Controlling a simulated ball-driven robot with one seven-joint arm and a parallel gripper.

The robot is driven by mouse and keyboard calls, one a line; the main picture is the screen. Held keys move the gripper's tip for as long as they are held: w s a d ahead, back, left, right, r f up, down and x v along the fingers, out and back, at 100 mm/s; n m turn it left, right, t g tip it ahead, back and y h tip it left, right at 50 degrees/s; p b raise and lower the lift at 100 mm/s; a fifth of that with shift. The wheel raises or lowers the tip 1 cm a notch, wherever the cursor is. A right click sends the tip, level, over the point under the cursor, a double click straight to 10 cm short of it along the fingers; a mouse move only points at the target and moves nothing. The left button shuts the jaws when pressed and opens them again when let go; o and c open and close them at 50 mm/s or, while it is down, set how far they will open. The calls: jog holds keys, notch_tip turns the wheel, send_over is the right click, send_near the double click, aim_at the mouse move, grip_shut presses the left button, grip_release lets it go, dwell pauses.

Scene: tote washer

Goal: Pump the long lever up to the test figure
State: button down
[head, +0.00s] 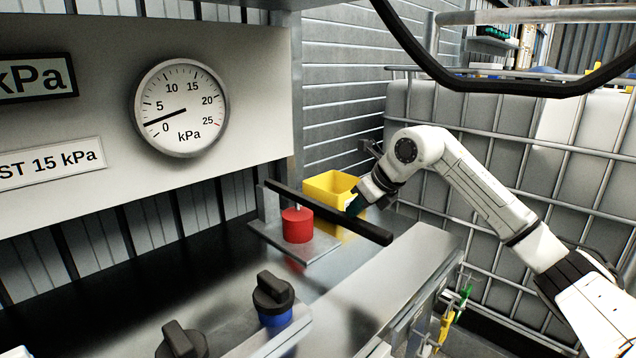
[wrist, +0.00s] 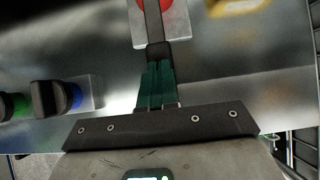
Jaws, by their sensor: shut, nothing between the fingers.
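The long lever (head: 330,214) is a black bar over a red cylinder (head: 297,226) on a grey plate. It slopes slightly down to the right in the head view, its free end near the bench's front edge. My gripper (head: 354,205) is shut and empty, its dark green fingertips at the lever's outer half. In the wrist view, the lever (wrist: 153,22) runs to the shut fingertips (wrist: 158,66) and is hidden beyond them. I cannot tell whether they touch. The round gauge (head: 182,108) has its needle between 0 and 5 kPa. A sign (head: 52,163) reads "ST 15 kPa", partly cut off.
A yellow bin (head: 330,187) stands behind the lever. Black knobs, one on a blue base (head: 274,298), sit at the front of the bench. A caged white tank (head: 480,130) stands behind my arm. A black hose crosses the top right.

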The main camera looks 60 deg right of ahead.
notch_tip(320, 180, up, 9)
jog(key=p, duration=0.4)
jog(key=shift+r, duration=0.2)
jog(key=c, duration=1.8)
grip_release()
jog(key=shift+r, duration=0.1)
